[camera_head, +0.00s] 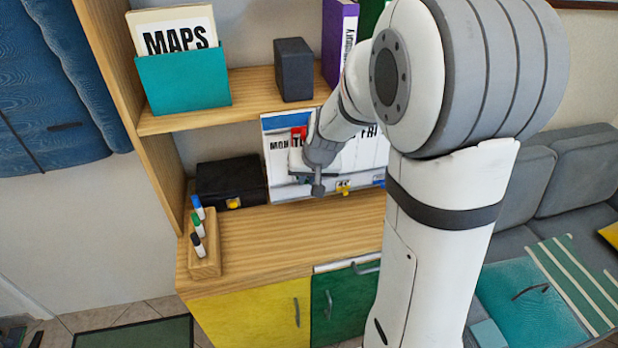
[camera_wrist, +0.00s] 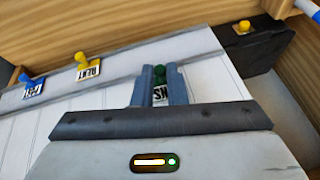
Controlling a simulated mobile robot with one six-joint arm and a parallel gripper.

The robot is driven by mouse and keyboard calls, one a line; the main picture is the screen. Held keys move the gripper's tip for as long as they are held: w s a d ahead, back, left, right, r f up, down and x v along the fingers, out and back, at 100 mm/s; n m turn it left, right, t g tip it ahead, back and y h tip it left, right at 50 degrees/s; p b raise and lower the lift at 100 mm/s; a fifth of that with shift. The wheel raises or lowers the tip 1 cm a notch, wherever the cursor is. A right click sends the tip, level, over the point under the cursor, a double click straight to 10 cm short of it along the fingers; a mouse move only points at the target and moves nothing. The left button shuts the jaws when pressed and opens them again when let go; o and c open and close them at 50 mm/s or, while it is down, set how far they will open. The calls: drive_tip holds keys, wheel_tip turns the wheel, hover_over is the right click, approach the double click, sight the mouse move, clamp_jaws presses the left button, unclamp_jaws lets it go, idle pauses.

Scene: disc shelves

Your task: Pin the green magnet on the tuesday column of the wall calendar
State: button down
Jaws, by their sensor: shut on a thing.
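The wall calendar (camera_head: 278,172) is a white board with day names under the upper shelf. MON and FRI are readable in the head view; my arm covers most of the columns between, including tuesday. My gripper is in front of the calendar's left half. Whether the magnet touches the board I cannot tell.
A yellow magnet (camera_wrist: 82,60) and a blue magnet (camera_wrist: 27,78) hold cards along the calendar's edge strip. A small red patch (camera_head: 299,133) shows near MON. A black box (camera_head: 231,182) stands left of the calendar. A pen holder (camera_head: 205,262) stands at the counter's left; the counter front is clear.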

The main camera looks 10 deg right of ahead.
drive_tip(key=c, duration=1.4)
unclamp_jaws()
drive_tip(key=shift+o, duration=0.2)
drive_tip(key=shift+r, duration=0.1)
drive_tip(key=p+v, duration=0.4)
drive_tip(key=v, duration=0.4)
drive_tip(key=shift+s, duration=0.1)
